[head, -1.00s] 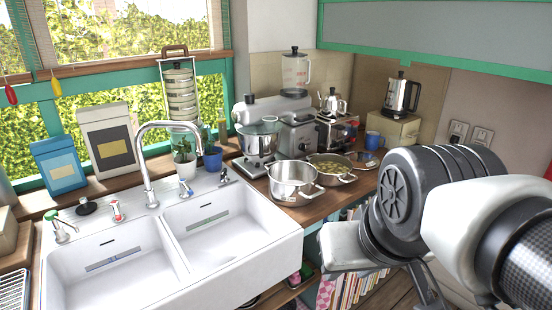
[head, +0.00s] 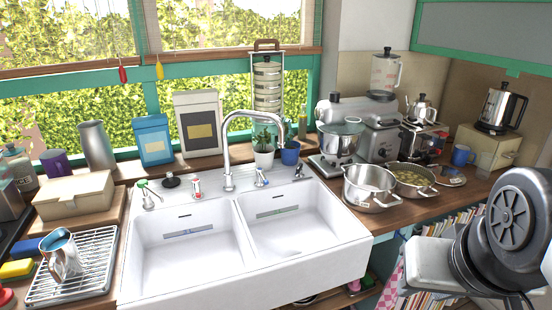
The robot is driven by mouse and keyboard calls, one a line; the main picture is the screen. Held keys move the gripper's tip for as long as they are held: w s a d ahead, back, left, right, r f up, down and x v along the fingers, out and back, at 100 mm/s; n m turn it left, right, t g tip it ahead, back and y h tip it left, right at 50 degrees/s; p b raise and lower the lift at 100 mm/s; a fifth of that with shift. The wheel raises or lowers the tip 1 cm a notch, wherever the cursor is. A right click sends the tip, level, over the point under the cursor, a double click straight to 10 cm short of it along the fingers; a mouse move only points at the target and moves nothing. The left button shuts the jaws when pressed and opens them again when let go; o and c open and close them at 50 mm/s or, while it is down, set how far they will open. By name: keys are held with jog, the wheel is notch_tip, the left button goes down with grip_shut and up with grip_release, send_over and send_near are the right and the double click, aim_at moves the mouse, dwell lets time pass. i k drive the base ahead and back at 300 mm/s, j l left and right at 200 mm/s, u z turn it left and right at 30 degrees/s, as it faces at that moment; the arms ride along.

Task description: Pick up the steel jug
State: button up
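A small steel jug (head: 62,255) stands upright on a wire drying rack at the lower left of the head view. It is shiny, with a handle, and its open top looks bluish inside. A taller dull grey metal pitcher (head: 97,146) stands farther back on the sill ledge, left of the blue box. My arm shows at the lower right, far from both. The fingers of my gripper are not visible.
The wire rack (head: 98,268) lies left of the white double sink (head: 190,262). A beige box (head: 75,194) stands behind the jug; a yellow sponge (head: 16,268) lies to its left. The tap (head: 228,165) rises behind the sink. Pots (head: 370,187) crowd the right counter.

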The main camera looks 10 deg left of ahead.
aim_at(62, 259)
jog(key=j+u, duration=0.2)
jog(key=j, duration=0.3)
jog(key=j+u, duration=0.15)
jog(key=j, duration=0.3)
jog(key=j+u, duration=0.2)
jog(key=j, duration=0.3)
jog(key=i+j+u, duration=0.15)
jog(key=j, duration=0.3)
jog(key=j+u, duration=0.2)
jog(key=j, duration=0.3)
jog(key=i+j+u, duration=0.15)
jog(key=j, duration=0.25)
